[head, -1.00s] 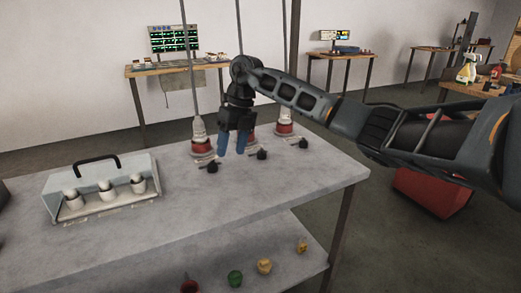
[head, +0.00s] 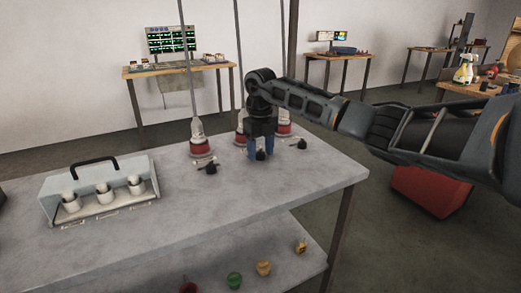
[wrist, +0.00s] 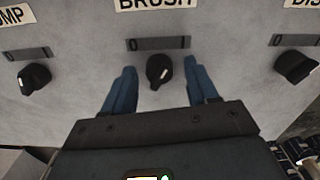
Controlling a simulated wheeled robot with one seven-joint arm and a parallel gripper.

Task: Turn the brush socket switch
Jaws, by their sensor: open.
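My gripper (wrist: 160,85) is open, with one blue finger on each side of the knob and a visible gap to both. In the head view my gripper (head: 261,150) points down over the middle knob. I cannot tell whether the fingers are low enough to reach around the knob.
A "…MP" knob (wrist: 34,77) and a "DIS…" knob (wrist: 296,66) flank it, outside the fingers. Red-based fixtures on poles (head: 201,148) stand behind the knobs. A case with white cups (head: 100,195) sits left on the table (head: 190,225).

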